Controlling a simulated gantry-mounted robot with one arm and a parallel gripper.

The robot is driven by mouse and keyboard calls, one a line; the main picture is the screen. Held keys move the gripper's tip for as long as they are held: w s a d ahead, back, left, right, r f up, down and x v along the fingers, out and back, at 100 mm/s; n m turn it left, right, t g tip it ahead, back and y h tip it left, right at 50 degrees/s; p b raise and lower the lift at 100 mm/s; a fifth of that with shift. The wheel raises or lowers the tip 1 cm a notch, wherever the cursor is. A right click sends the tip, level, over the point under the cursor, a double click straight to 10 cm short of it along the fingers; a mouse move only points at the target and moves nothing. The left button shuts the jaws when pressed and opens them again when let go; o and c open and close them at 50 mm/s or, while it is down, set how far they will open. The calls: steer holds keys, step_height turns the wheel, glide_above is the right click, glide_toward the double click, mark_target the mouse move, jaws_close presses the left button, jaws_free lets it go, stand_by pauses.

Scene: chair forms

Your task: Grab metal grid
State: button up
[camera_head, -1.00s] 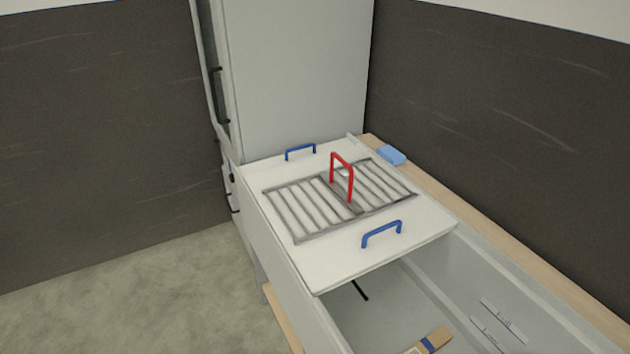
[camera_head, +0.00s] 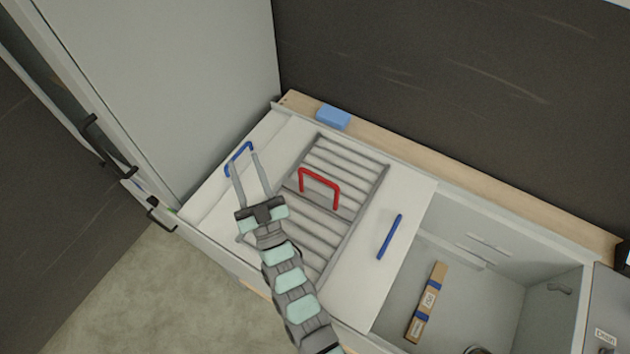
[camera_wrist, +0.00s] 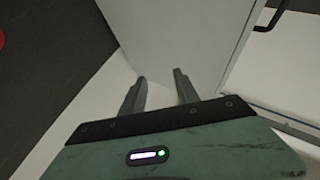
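The metal grid (camera_head: 362,186) lies flat on a white board in the head view, with grey slats and a red handle (camera_head: 318,185) standing up from its middle. My gripper (camera_head: 245,165) is open and empty, to the left of the red handle. My arm hides part of the grid's lower left.
A second blue handle (camera_head: 390,237) is on the board (camera_head: 400,190) right of the grid. A blue block (camera_head: 333,117) lies on the wooden ledge behind. An open bin (camera_head: 480,285) at right holds a wooden piece (camera_head: 427,302). A tall grey cabinet (camera_head: 170,90) stands at left.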

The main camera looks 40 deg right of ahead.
steer(key=w+d+f+n+g+y+p, duration=0.1)
steer(key=w+d+f+g+y+p, duration=0.2)
steer(key=d, duration=0.5)
steer(key=w+d+f+n+g+y+p, duration=0.1)
steer(key=d+g+p, duration=0.2)
steer(key=d+g, duration=0.35)
steer(key=n+g+y+p, duration=0.5)
steer(key=g+y, duration=0.1)
glide_toward(319, 177)
steer(key=shift+w+d+f, duration=0.2)
steer(key=shift+w+f, duration=0.95)
steer(key=shift+w, duration=0.1)
steer(key=shift+s+a+f+g+y+p, duration=0.1)
steer(key=shift+s+a+g+y+p, duration=0.05)
steer(key=shift+s+g+y+p, duration=0.15)
steer(key=x, duration=0.5)
steer(key=shift+a+f+p, duration=0.1)
steer(key=shift+f+p, duration=0.05)
steer(key=shift+p, duration=0.25)
steer(key=p+x, duration=0.1)
steer(key=x, duration=0.3)
steer(key=shift+w+p, duration=0.25)
steer(key=shift+p, duration=0.1)
steer(key=shift+w+f, duration=0.2)
steer(key=shift+f, duration=0.25)
